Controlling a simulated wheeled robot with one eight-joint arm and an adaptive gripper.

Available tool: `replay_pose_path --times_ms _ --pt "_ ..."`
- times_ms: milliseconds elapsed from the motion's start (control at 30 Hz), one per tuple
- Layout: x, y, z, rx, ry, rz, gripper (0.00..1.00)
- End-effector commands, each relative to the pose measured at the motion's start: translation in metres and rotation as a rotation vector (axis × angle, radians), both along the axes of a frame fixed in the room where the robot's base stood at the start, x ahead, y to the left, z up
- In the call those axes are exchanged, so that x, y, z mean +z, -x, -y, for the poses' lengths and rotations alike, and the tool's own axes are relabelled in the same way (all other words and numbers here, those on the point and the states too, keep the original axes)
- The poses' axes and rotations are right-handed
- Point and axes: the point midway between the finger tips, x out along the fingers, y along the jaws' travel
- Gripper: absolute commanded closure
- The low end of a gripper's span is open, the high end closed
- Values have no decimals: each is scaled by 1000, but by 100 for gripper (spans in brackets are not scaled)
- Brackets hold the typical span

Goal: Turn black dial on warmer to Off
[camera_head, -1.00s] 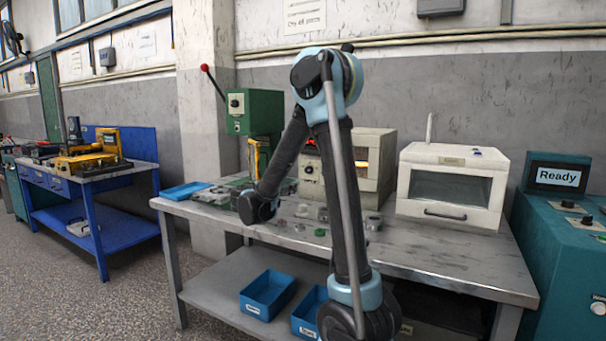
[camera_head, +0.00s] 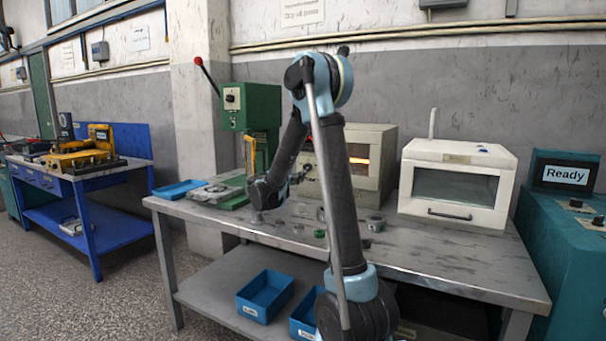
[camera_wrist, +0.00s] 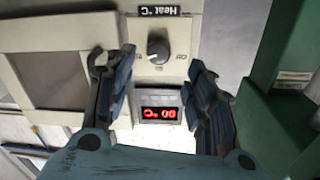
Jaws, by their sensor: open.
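The warmer (camera_head: 379,150) is a beige box with an orange-lit window, standing on the grey workbench, partly hidden behind my arm. In the wrist view its front panel appears upside down. The round black dial (camera_wrist: 157,48) sits on a light plate there, with a "Heat °C" label above it in the picture and a lit red temperature display (camera_wrist: 160,113) below it. My gripper (camera_wrist: 161,68) is open, its dark fingers on either side of the dial in the picture. I see no contact. In the head view my gripper is small and dark before the warmer's panel.
A white oven-like box (camera_head: 456,185) stands right of the warmer. A green press (camera_head: 252,107) with a red-knobbed lever is at left. Several small metal parts lie on the workbench (camera_head: 440,258) below my arm. A teal "Ready" console (camera_head: 563,235) stands at far right.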

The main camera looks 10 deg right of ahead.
Motion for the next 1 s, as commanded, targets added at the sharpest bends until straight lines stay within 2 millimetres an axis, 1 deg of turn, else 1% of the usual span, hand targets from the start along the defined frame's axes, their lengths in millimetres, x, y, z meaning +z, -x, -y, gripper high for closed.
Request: replay_pose_path --times_ms 33,200,400,600,867,967,1000 --pt "0 -8 7 -2 0 0 50" --pt "0 -30 25 -3 0 0 50" --pt "0 -49 40 -1 0 0 50" --pt "0 -56 46 0 0 0 50" --pt "0 -57 46 1 0 0 50" --pt "0 -57 46 1 0 0 71" --pt "0 -57 46 1 0 0 80"
